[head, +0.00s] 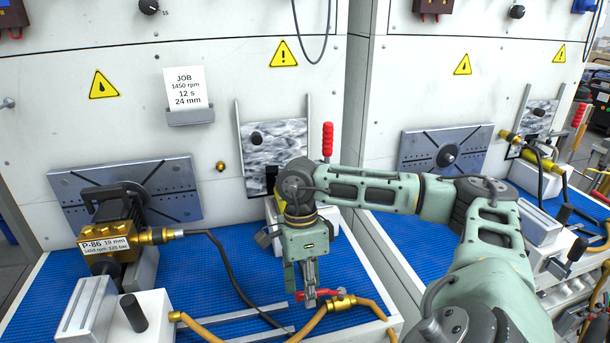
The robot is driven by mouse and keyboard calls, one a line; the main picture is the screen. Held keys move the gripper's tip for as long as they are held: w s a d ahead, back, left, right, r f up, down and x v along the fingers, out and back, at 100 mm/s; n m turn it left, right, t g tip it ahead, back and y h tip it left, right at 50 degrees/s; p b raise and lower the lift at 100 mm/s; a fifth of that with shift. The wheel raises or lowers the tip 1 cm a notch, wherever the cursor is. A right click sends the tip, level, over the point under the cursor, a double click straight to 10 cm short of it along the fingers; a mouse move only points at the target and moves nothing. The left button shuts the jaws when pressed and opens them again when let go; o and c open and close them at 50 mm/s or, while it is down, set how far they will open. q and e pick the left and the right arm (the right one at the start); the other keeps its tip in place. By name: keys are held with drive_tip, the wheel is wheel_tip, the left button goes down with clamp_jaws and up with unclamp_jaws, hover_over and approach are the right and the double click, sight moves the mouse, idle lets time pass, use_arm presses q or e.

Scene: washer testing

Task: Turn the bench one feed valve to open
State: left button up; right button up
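The bench one feed valve is a brass fitting (342,302) on an orange hose at the front right of the left bench's blue mat. Its red lever (326,293) points left from the brass body, roughly along the hose line. My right gripper (308,297) points down right at the lever's left end. Its fingers overlap the lever's end in the picture and hide part of it. I cannot tell whether they touch or grip it. My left gripper is not in view.
A brass and black pump (108,243) labelled P-86 stands on the left of the blue mat (215,285). A black hose runs from it toward the front. A red-handled lever (327,140) rises behind my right arm. A second bench stands at right.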

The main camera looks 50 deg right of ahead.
wheel_tip(320, 180, up, 12)
drive_tip(key=w+d, duration=0.1)
drive_tip(key=w, duration=0.1)
drive_tip(key=shift+d+f, duration=0.15)
drive_tip(key=shift+f, duration=0.05)
idle(1.5)
